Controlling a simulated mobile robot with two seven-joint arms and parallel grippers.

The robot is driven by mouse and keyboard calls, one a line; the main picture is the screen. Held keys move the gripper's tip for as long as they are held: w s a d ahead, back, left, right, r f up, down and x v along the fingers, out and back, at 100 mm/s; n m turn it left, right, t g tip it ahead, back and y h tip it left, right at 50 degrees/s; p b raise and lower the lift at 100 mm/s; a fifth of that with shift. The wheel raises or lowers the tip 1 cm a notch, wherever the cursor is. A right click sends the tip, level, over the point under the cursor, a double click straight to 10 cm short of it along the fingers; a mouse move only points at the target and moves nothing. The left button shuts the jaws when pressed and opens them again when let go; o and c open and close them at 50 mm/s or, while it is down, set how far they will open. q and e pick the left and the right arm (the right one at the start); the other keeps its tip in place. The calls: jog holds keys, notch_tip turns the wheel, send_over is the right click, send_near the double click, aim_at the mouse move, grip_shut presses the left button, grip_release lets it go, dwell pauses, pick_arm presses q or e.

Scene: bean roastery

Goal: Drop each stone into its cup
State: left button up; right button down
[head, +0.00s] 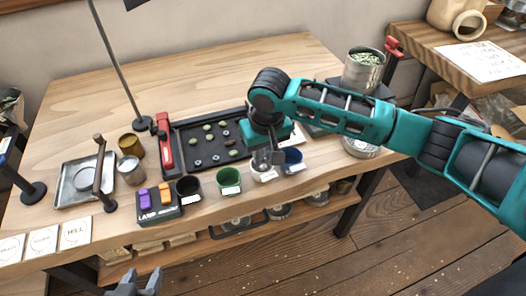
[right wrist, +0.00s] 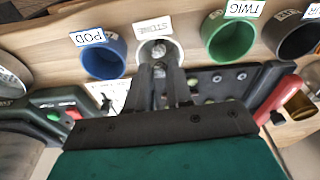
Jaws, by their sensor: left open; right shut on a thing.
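My right gripper (head: 274,158) is over the white cup labelled STONE (right wrist: 162,48), with its fingertips (right wrist: 160,68) at or just above the cup's rim. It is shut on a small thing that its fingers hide. The white cup (head: 263,174) is partly covered by the gripper in the head view. The black sorting tray (head: 184,178) behind the cups holds several greenish beans and small grey pieces. I cannot tell which of these are stones. My left gripper (head: 140,284) is open and empty at the bottom edge, in front of the table.
A blue POD cup (head: 292,160) and green TWIG cup (head: 229,181) flank the white one. A black cup (head: 188,188) stands further left.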

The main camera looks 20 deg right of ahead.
jog(key=shift+f, duration=0.3)
jog(key=shift+r, duration=0.1)
jog(key=shift+p, duration=0.55)
jog(key=c, duration=0.9)
grip_release()
jog(key=shift+c, duration=0.2)
